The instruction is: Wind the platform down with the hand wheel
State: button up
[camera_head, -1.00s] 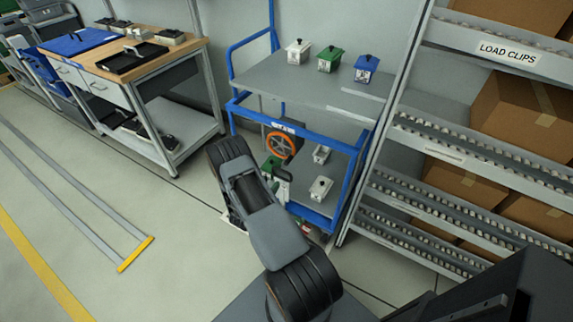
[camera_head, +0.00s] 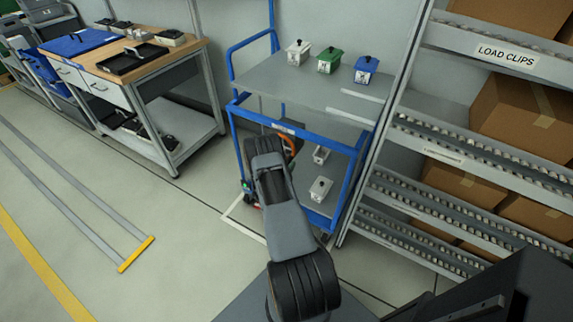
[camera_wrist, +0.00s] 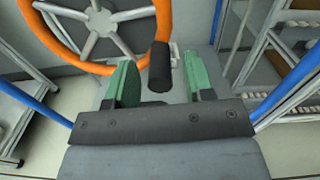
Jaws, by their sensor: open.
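The hand wheel has an orange rim and grey spokes; in the wrist view the wheel (camera_wrist: 110,22) fills the upper left. Its black handle (camera_wrist: 159,68) points toward me, between the two green fingertips of my gripper (camera_wrist: 161,84). My gripper is open, with a gap on both sides of the handle. In the head view only a sliver of the wheel (camera_head: 293,143) shows; my arm hides the rest and my gripper. The wheel is on a blue-framed cart whose grey top platform (camera_head: 290,88) carries a white box (camera_head: 298,53), a green box (camera_head: 329,60) and a blue box (camera_head: 366,69).
Two small grey boxes stand on the cart's lower shelf, one of them nearer (camera_head: 320,189). A roller rack (camera_head: 470,150) with cartons stands close on the right. A workbench (camera_head: 150,65) stands at the left. The floor at the left is open, with a yellow-ended frame (camera_head: 137,254).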

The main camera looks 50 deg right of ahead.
grip_shut()
dwell(0.5)
